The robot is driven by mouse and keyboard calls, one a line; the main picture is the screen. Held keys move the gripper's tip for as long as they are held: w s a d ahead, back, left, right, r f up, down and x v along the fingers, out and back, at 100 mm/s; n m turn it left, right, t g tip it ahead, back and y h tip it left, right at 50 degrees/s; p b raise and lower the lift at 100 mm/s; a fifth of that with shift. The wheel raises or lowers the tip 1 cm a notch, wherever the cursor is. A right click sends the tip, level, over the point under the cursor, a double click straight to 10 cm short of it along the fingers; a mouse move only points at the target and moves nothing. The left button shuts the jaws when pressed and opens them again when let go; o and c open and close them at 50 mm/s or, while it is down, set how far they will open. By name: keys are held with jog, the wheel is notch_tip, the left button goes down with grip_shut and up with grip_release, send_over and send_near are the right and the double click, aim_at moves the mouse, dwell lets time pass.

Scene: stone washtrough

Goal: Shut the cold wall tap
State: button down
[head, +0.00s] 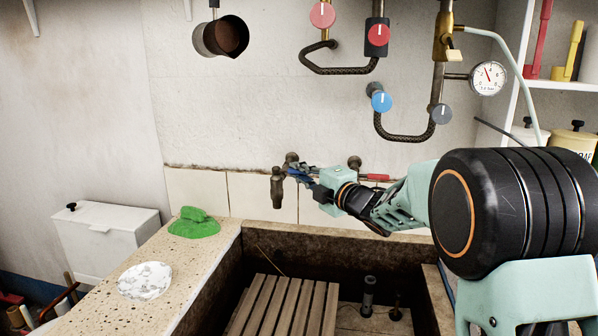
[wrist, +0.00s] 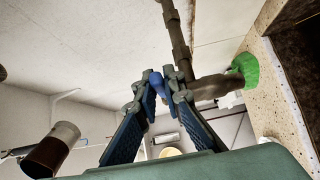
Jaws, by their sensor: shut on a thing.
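The cold wall tap (head: 277,186) is a dull metal tap low on the wall above the trough, with a downturned spout. Its blue lever (wrist: 157,82) shows in the wrist view between my two fingertips. My gripper (head: 303,178) reaches in from the right and is shut on this lever; in the wrist view the gripper (wrist: 160,92) has a finger on each side of it. In the head view the fingers partly hide the lever and tap body. I cannot tell from these frames whether water runs.
A red-levered tap (head: 376,177) sits on the wall just right, behind my arm. Below is the stone trough with a wooden slat rack (head: 285,305). A green cloth (head: 194,222) lies on the left ledge. Pipes with blue (head: 381,101) and red knobs hang above.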

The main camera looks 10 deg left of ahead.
jog(key=c, duration=2)
grip_release()
jog(key=v, duration=1.2)
jog(key=shift+a, duration=0.1)
